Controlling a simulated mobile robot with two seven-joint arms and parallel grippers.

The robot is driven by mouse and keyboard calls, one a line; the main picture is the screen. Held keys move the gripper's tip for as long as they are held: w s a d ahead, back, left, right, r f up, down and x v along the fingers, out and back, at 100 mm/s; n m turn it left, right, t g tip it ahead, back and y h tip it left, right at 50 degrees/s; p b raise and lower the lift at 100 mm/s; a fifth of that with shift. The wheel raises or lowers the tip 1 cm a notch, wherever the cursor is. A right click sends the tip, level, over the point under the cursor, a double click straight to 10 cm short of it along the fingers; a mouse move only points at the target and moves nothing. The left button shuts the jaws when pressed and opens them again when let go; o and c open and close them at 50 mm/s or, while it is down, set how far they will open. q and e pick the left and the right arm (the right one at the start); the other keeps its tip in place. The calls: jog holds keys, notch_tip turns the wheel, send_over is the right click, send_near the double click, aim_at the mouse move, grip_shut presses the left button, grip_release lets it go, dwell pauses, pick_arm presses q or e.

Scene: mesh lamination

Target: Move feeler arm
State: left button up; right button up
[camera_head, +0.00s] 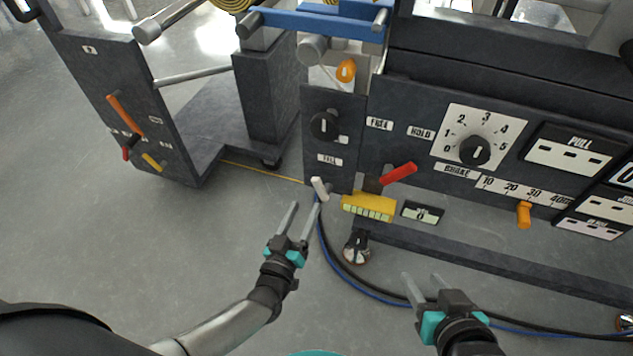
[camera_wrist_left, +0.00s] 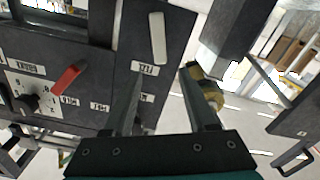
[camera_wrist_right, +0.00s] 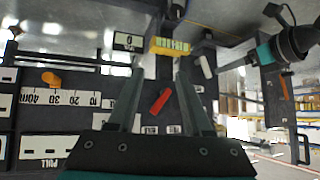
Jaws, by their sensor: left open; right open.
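No part is clearly marked as the feeler arm; the small label near the white lever is hard to read. The white lever (camera_head: 319,188) sticks out low on the dark machine front, and also shows in the left wrist view (camera_wrist_left: 157,38). My left gripper (camera_head: 305,205) is open and empty, its fingertips just below and beside the white lever. A red lever (camera_head: 398,174) sits to its right, above a yellow block (camera_head: 368,206); it also shows in the right wrist view (camera_wrist_right: 160,101). My right gripper (camera_head: 422,277) is open and empty, low in front of the machine.
A black knob (camera_head: 323,125) sits above the white lever. A numbered brake dial (camera_head: 474,150) and an orange slider (camera_head: 524,215) are to the right. A side panel (camera_head: 110,100) with coloured levers stands left. Cables (camera_head: 350,282) lie on the floor; the floor at left is clear.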

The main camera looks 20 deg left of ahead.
aim_at(315, 184)
pick_arm(q)
jog(key=w+b, duration=0.1)
jog(key=w, duration=0.2)
jog(key=shift+w+f, duration=0.1)
jog(key=shift+w+d+b, duration=0.1)
jog(key=shift+w+b, duration=0.35)
jog(key=shift+w, duration=0.55)
jog(key=shift+w+b, duration=0.55)
jog(key=shift+w, duration=0.65)
jog(key=shift+w+d+b, duration=0.1)
jog(key=shift+w+b, duration=0.3)
jog(key=shift+w, duration=0.6)
pick_arm(e)
jog(key=a+r+t+y, duration=0.3)
jog(key=a+t, duration=0.2)
jog(key=t, duration=0.2)
jog(key=shift+a+r+m, duration=0.15)
jog(key=shift+a+m, duration=0.2)
jog(key=shift+m, duration=0.05)
jog(key=shift+w, duration=0.1)
pick_arm(q)
grip_shut()
